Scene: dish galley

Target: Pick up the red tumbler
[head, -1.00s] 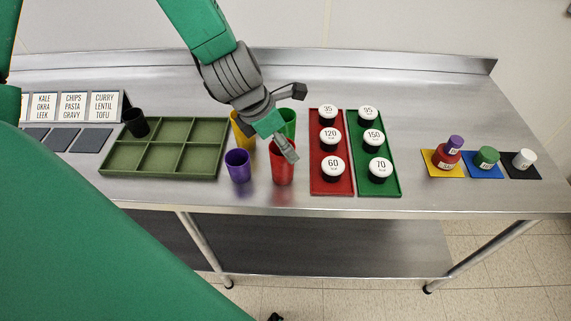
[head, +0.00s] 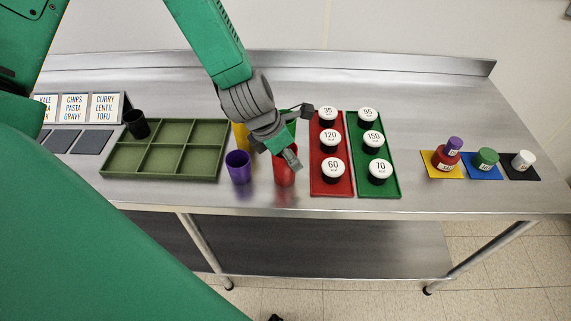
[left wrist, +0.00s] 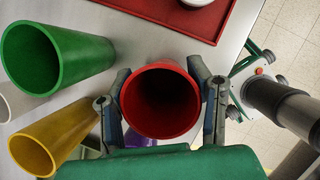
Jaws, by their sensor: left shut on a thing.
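The red tumbler (head: 284,174) stands upright near the front of the steel counter, partly covered by my left gripper (head: 291,158) in the head view. In the left wrist view, my left gripper (left wrist: 168,104) has one finger on each side of the red tumbler (left wrist: 161,132), shut on it. The tumbler's open mouth faces that camera. In the head view I cannot tell whether its base is off the counter. My right gripper is not in view.
A purple tumbler (head: 239,167) stands just left of the red one. Yellow (head: 240,134) and green (left wrist: 58,56) tumblers stand close behind. A red tray (head: 317,181) with several round containers lies close on the right, and a green divided tray (head: 190,177) lies left.

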